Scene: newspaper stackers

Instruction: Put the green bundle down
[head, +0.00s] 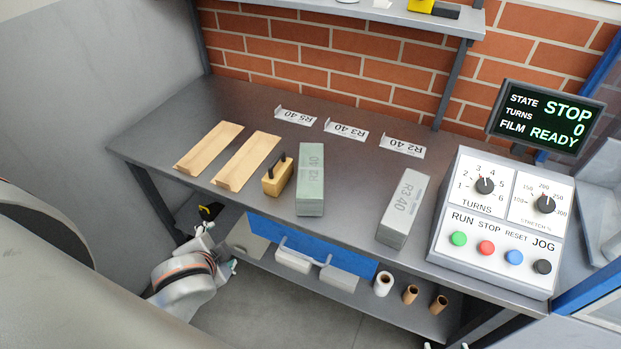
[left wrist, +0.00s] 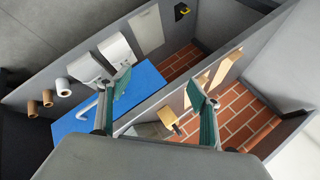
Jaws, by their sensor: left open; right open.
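The green bundle (head: 310,178), marked R2 40, lies on the grey workbench (head: 345,215), near its front edge, just right of a wooden block with black handles (head: 277,178). No gripper touches it. My left gripper (left wrist: 158,82) is open and empty, its two teal-padded fingers wide apart; in the head view it is low at the left, in front of the bench (head: 216,248). Only small tips of my right gripper (head: 446,346) show at the bottom edge of the head view; it is open, apart from the bundle.
A grey R3 40 bundle (head: 403,208) lies right of the green one, near the control box (head: 495,220). Two tan boards (head: 228,160) lie at the left. Label plates (head: 346,130) line the back. Rolls (head: 411,293) sit on the lower shelf.

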